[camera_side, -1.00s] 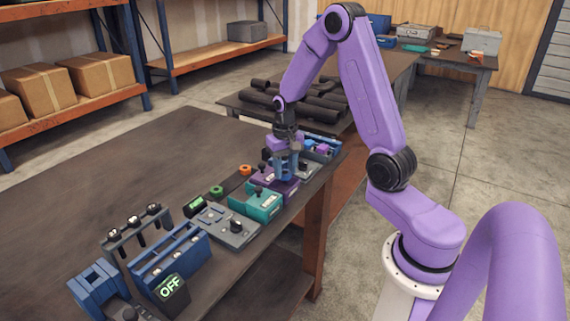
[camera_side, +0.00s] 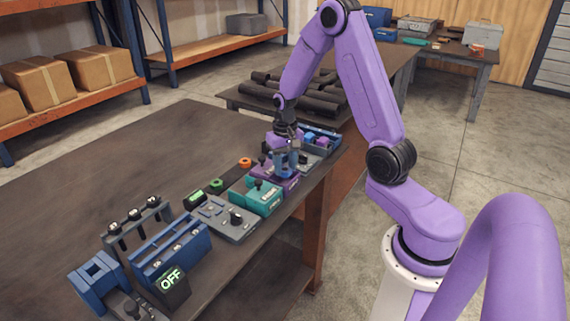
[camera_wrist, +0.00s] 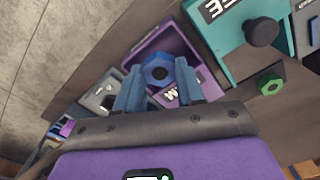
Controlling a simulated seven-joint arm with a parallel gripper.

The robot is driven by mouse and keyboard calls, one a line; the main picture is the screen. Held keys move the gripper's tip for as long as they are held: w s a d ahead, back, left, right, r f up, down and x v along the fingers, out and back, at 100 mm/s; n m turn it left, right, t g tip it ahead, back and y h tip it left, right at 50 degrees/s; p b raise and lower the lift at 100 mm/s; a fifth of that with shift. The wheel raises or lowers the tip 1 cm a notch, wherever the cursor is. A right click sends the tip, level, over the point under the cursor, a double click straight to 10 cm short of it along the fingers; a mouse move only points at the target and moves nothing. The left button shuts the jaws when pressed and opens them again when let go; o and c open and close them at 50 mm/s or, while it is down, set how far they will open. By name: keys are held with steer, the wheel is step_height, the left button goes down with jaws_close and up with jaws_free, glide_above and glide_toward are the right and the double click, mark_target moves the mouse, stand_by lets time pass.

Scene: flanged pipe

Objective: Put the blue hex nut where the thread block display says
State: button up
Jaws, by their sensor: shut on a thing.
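The blue hex nut (camera_wrist: 157,70) sits between the blue fingertips of my gripper (camera_wrist: 158,82), which is shut on it. In the wrist view the nut appears over an open purple bin (camera_wrist: 160,43) with a partly hidden label. Its height above the bin is hard to tell. In the side view my gripper (camera_side: 285,165) is over the purple bin (camera_side: 270,181), at the table's right end, and the nut cannot be made out. A small display with green lettering (camera_side: 195,197) stands on the table; its text is too small to read.
A teal bin (camera_side: 261,196) stands beside the purple one, with a grey knob panel (camera_side: 226,218) nearer the camera. Green (camera_side: 215,184) and orange (camera_side: 245,162) nuts lie behind. A blue rack (camera_side: 170,250) and a display reading OFF (camera_side: 171,280) are at the front. The table's left is clear.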

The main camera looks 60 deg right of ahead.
steer(key=shift+f, duration=1.2)
stand_by(0.3)
steer(key=o, duration=1)
steer(key=shift+c, duration=0.9)
steer(key=shift+o, duration=0.6)
steer(key=shift+s, duration=0.15)
steer(key=shift+d, duration=0.1)
